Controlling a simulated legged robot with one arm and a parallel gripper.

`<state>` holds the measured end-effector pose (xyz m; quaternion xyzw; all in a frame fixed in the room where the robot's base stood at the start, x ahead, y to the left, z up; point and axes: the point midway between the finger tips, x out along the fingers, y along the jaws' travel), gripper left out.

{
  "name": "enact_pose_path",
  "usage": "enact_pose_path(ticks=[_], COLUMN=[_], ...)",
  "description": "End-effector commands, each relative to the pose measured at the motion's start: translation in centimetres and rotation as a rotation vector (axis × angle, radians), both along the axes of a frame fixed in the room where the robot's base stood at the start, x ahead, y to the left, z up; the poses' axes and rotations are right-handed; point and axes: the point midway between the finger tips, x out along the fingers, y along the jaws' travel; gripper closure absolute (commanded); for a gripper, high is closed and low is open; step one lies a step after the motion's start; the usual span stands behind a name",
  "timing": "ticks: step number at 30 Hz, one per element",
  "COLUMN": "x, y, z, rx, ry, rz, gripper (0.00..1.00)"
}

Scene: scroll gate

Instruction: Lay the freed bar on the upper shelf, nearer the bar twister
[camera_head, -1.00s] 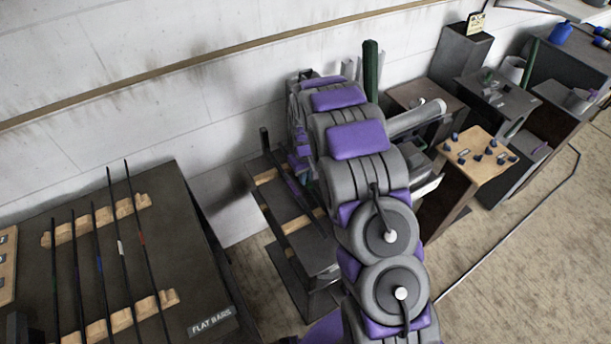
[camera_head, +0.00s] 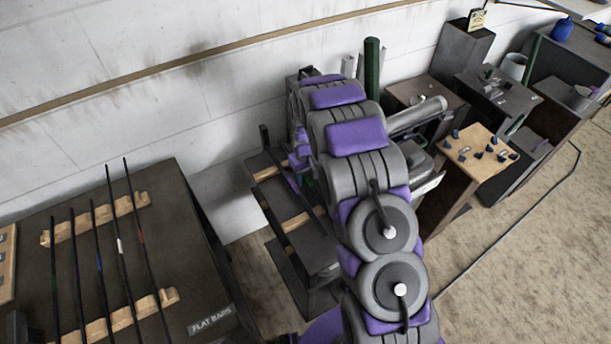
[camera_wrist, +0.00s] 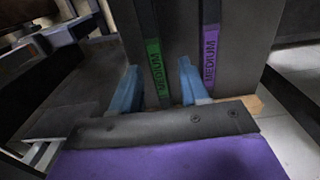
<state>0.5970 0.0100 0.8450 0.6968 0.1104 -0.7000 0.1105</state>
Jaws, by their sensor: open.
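My gripper (camera_wrist: 160,90) shows in the wrist view as two blue fingers spread apart. A dark bar with a green MEDIUM label (camera_wrist: 157,65) lies between the fingers, with gaps beside it. A second bar with a purple MEDIUM label (camera_wrist: 210,50) lies just right of the right finger. Both are over a dark panel. In the head view, my arm hides the gripper. The dark two-level rack, with wooden strips on its upper shelf (camera_head: 275,212), stands left of my arm and is partly covered by it. I cannot tell which machine is the bar twister.
A FLAT BARS table (camera_head: 190,270) with several dark bars on wooden rests stands at left. A dark green upright cylinder (camera_head: 372,70) stands behind my arm. Right are a wooden-topped stand (camera_head: 478,165) with small parts and dark cabinets. Open floor lies at lower right.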

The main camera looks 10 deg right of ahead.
Motion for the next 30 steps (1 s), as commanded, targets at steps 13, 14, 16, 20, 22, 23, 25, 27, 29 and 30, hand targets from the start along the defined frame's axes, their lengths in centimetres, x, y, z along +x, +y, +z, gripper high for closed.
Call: enact_pose_path(ticks=[13, 14, 16, 20, 22, 23, 25, 27, 29, 30], x=[0.3, 0.2, 0.2, 0.3, 0.2, 0.2, 0.3, 0.2, 0.2, 0.2], y=[0.0, 0.0, 0.1, 0.1, 0.1, 0.1, 0.1, 0.1, 0.1, 0.1], z=[5.8, 6.5, 8.0, 10.9, 12.4, 13.0, 14.2, 15.2, 15.9, 16.3], rx=[0.000, 0.000, 0.000, 0.000, 0.000, -0.001, -0.001, -0.001, -0.001, -0.001], ry=[-0.009, -0.007, -0.004, -0.005, -0.003, -0.003, -0.003, 0.000, 0.001, 0.001], rz=[0.000, 0.000, 0.000, 0.000, 0.000, 0.000, 0.000, 0.000, 0.000, 0.000], gripper=[0.55, 0.55, 0.55, 0.55, 0.55, 0.55, 0.55, 0.55, 0.55, 0.55])
